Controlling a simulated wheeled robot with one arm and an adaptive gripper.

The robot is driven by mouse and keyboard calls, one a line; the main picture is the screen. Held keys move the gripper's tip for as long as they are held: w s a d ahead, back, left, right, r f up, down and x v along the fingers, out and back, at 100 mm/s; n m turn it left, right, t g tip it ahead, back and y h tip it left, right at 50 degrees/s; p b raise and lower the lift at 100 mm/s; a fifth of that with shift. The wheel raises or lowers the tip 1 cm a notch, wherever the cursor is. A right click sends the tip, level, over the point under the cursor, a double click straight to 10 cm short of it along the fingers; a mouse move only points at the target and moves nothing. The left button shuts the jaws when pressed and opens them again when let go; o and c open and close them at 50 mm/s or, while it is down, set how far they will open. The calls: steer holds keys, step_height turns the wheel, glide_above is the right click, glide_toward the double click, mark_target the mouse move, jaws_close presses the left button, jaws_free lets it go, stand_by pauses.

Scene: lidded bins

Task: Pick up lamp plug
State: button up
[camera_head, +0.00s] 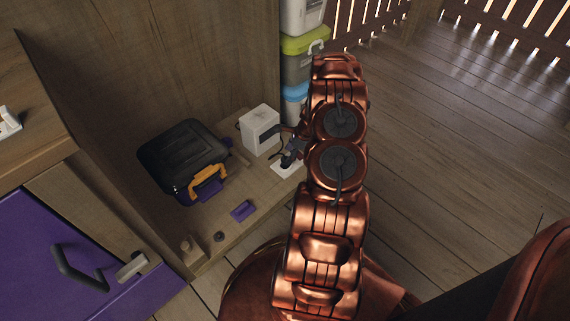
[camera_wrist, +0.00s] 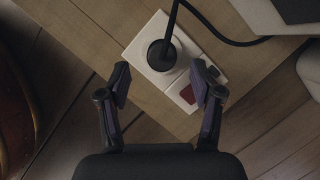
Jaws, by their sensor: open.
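The lamp plug (camera_wrist: 161,54) is a round black plug with a black cord, seated in a white socket plate (camera_wrist: 148,76) on the wooden shelf. The plate also carries a red switch. My gripper (camera_wrist: 160,82) is open, with one finger on each side near the plug. The plug shows just beyond the fingertips and nothing is between them. In the head view my gripper (camera_head: 291,152) is over the white plate (camera_head: 284,168), and the arm and fingers hide most of the plug there.
A white box (camera_head: 260,130) stands close behind the gripper. A black toolbox (camera_head: 183,155) with a yellow handle and a small purple object (camera_head: 242,210) are on the shelf to the left. Stacked lidded bins (camera_head: 297,68) stand behind. Open floor (camera_head: 460,140) lies to the right.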

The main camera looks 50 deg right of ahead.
mark_target(286, 158)
steer(key=b+x, duration=0.2)
steer(key=x, duration=0.2)
steer(key=shift+w+f, duration=0.15)
steer(key=shift+f, duration=0.25)
steer(key=shift+c, duration=0.2)
jaws_close()
